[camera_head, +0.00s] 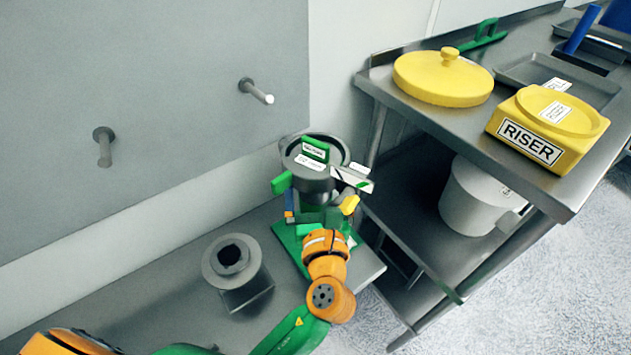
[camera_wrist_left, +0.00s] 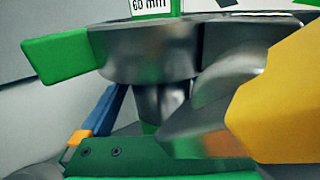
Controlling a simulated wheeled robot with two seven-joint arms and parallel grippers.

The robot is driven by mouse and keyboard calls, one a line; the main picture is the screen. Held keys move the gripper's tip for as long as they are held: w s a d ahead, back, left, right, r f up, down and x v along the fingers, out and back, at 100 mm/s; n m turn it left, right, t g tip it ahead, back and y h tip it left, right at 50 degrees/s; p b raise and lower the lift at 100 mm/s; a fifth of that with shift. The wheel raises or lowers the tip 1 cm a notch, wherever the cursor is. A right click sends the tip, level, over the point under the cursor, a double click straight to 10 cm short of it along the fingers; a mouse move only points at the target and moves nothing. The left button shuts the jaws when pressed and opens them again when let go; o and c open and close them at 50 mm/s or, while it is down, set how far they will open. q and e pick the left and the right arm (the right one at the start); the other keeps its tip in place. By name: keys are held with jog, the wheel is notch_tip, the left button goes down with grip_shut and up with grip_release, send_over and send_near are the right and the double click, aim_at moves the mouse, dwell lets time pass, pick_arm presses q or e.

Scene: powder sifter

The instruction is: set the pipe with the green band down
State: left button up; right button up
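The powder sifter's round metal head (camera_head: 301,178) stands on a green base (camera_head: 286,242), with green and yellow side handles. My left gripper (camera_head: 322,222) is at its near side, with the fingertips hidden in the head view. In the left wrist view the metal funnel (camera_wrist_left: 140,55) narrows to a spout, with a small green patch below it. A blurred, tilted grey metal piece (camera_wrist_left: 215,95) is to the right of the spout. I cannot tell whether it is the pipe, or whether my gripper holds it. No pipe with a green band is clearly visible. My right gripper is out of view.
A grey hollow fixture (camera_head: 246,288) stands on the low metal bench, left of the sifter. Two pegs stick out of the wall (camera_head: 180,60). The right table (camera_head: 450,118) holds a yellow lid (camera_head: 440,82), a yellow riser (camera_head: 545,130) and trays. A pot (camera_head: 470,205) is beneath.

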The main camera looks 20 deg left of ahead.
pick_arm(q)
jog(key=p+v, duration=0.1)
jog(key=v, duration=1.1)
jog(key=shift+r, duration=0.1)
